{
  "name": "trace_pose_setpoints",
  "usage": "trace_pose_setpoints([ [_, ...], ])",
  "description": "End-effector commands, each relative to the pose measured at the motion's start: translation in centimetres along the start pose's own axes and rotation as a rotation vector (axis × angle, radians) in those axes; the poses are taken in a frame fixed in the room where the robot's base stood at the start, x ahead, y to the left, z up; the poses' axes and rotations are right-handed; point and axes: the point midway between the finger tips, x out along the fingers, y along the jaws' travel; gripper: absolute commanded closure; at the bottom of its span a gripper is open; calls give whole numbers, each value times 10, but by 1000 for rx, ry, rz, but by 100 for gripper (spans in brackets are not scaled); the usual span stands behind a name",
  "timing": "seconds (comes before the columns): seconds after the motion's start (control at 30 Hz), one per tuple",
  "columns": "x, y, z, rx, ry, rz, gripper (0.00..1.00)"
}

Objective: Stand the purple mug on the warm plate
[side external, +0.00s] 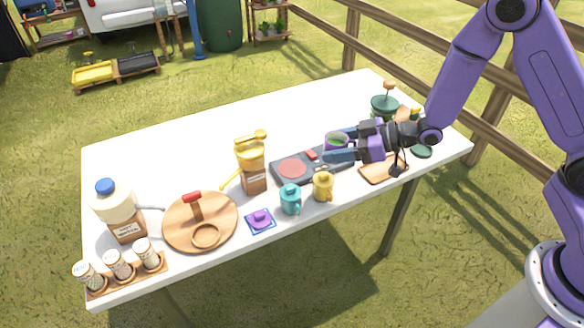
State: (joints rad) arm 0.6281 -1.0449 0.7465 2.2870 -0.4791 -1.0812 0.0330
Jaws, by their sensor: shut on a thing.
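I cannot tell whether the mug's base touches anything. The red spot is bare.
A teal mug (290,200) and a yellow mug (323,187) stand in front of the plate. A yellow-topped grinder (251,165) stands to its left. A purple item lies on a blue-edged coaster (260,220). A wooden board (384,170) lies under my wrist. The table's back left is clear.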

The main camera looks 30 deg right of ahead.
Motion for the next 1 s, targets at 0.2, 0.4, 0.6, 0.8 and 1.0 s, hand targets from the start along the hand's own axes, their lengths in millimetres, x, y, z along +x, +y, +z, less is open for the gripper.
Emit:
trace_pose_setpoints([
  [0.2, -3, 5, -3, -24, 4, -58, 75],
  [0.4, 15, 14, -1, -28, 4, -68, 75],
  [0.6, 49, 32, 2, -28, 4, -68, 75],
  [0.8, 81, 49, 5, -28, 4, -67, 75],
  [1.0, 112, 61, 24, -26, 3, -67, 75],
])
